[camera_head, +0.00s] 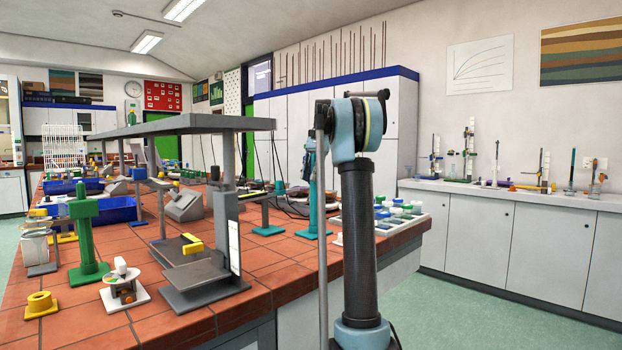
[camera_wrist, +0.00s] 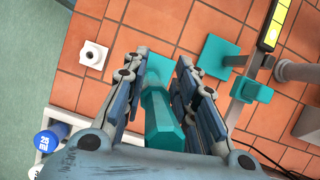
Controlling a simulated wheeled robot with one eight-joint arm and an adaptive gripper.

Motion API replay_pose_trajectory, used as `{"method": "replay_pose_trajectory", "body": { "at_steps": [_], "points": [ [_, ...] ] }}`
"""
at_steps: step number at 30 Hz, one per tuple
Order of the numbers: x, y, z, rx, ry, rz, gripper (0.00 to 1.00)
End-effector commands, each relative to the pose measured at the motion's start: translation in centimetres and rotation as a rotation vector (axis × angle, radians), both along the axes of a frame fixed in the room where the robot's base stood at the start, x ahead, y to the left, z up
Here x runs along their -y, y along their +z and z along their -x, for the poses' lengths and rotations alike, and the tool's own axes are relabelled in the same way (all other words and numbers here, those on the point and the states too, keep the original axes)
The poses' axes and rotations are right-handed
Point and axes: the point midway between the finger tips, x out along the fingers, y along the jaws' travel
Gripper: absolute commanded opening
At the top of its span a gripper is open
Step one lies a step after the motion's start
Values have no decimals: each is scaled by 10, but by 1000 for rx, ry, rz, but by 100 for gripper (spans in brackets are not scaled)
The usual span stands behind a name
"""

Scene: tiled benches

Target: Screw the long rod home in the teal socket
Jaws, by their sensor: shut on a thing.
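My gripper (camera_wrist: 162,76) points down at the tiled bench in the wrist view, its fingers on both sides of a teal piece with a faceted near end, seemingly the long rod (camera_wrist: 163,122). It is shut on this piece. Beyond the fingertips the piece lines up with a teal plate (camera_wrist: 160,66), seemingly the socket's base. The fingers hide the joint, so I cannot tell how deep the rod sits. In the head view a teal upright (camera_head: 317,195) stands on a teal base (camera_head: 313,234), partly behind my arm; my gripper there is mostly hidden.
A teal stand (camera_wrist: 225,52) with a yellow-marked bar rises close right of my gripper in the wrist view. A white holed block (camera_wrist: 93,55) lies left. A tray of blue- and green-capped bottles (camera_head: 385,228) stands right of my arm. A grey shelf (camera_head: 190,124) overhangs the bench.

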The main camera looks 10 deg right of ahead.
Motion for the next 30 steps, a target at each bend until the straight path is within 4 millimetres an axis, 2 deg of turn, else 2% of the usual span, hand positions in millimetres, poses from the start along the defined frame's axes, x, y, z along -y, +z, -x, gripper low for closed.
{"method": "replay_pose_trajectory", "body": {
  "at_steps": [6,14,15,18,30],
  "points": [
    [-1,0,-3,2,-181,0,0],
    [-2,0,-3,0,-207,0,0],
    [-2,0,-3,0,-207,1,29],
    [-2,0,-3,0,-207,1,50],
    [-1,2,-4,0,-206,1,50]
  ]
}}
